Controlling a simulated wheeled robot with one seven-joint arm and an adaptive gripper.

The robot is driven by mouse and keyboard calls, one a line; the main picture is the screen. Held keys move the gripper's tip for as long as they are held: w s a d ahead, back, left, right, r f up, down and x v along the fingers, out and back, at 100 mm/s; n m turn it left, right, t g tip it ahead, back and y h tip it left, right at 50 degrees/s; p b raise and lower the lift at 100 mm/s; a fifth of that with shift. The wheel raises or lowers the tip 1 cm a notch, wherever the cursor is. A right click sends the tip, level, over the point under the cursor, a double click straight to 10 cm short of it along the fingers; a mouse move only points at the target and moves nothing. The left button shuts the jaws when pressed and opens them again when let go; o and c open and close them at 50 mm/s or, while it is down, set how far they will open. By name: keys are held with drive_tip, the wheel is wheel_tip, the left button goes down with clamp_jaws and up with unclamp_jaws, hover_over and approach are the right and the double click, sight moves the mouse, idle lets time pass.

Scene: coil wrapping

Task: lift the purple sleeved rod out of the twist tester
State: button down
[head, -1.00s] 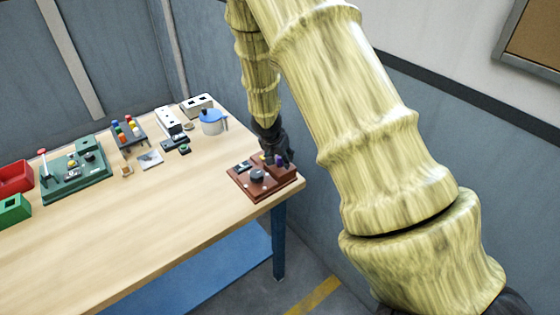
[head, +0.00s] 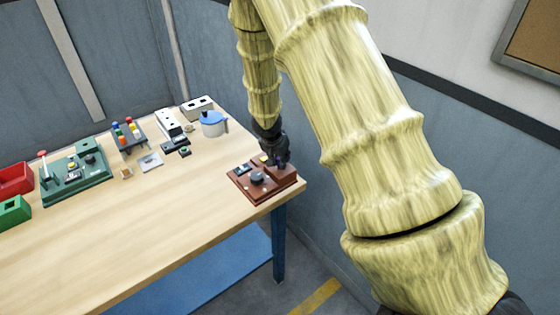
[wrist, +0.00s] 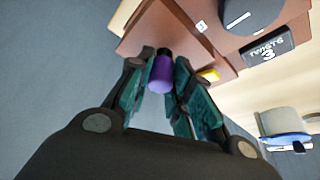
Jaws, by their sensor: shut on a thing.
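The twist tester is a reddish-brown box (head: 250,193) at the right corner of the table, and its brown top also fills the upper part of the wrist view (wrist: 190,48). My gripper (head: 281,164) is at the tester's right back side. In the wrist view, my gripper's teal-padded fingers (wrist: 160,88) are shut on the purple sleeved rod (wrist: 161,74), one on each side. The rod's dark far end points toward the tester. I cannot tell whether that end is still seated. In the head view my gripper hides the rod.
The tester carries a dark round knob (head: 257,178) and a small display (wrist: 267,52). A blue-lidded jug (head: 213,124) stands behind it to the left. A green station (head: 77,178) and red bin (head: 14,178) are far left. The front table is clear.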

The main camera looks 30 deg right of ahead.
drive_tip(key=shift+r+b, duration=0.5)
drive_tip(key=shift+r, duration=4.25)
